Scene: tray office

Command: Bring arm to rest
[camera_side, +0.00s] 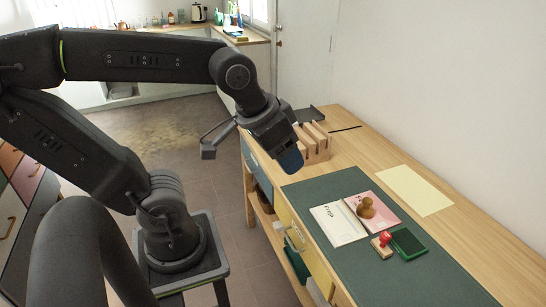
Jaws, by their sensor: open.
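My arm reaches in from the left and bends down over the back left part of the desk. My gripper (290,159) points down beside the wooden slotted rack (314,143) and partly covers it. A blue fingertip shows; the other finger is hidden. The gripper is open, and nothing shows held in it. I cannot tell how far it is above the desk.
On the green mat (374,276) lie a white card (336,226) and a pink card (383,207) with a wooden-handled stamp (366,208) on it. A red-handled stamp (384,241) stands beside a green ink pad (408,243). A yellow sheet (415,190) lies near the wall.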

